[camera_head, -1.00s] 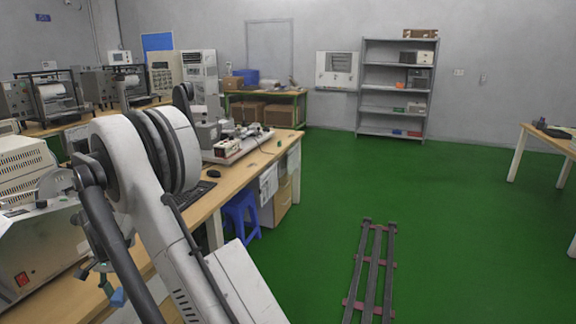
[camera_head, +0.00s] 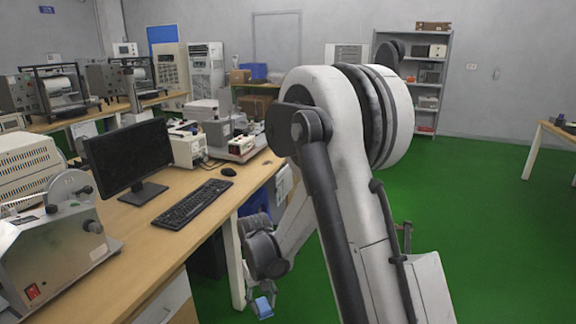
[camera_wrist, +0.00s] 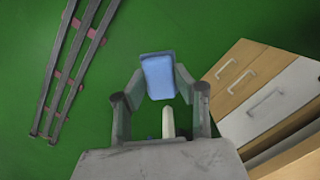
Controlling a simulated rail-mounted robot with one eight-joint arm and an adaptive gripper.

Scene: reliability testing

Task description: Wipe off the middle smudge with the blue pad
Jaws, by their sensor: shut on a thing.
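My gripper (camera_wrist: 159,88) is shut on the blue pad (camera_wrist: 158,72), which sits between its two fingers in the wrist view. In the head view the pad (camera_head: 262,307) shows at the bottom, under my wrist, just right of the desk's edge and over the green floor. It touches nothing but the gripper as far as I can see. No smudge can be made out in either view. My arm hides part of the floor and the background in the head view.
The wooden desk (camera_head: 140,262) holds a monitor (camera_head: 128,160), a keyboard (camera_head: 192,203), a mouse (camera_head: 228,171) and a grey machine (camera_head: 60,255). A drawer cabinet (camera_wrist: 255,85) stands right in the wrist view. Dark rails (camera_wrist: 78,65) lie on the floor at left. Green floor is clear between.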

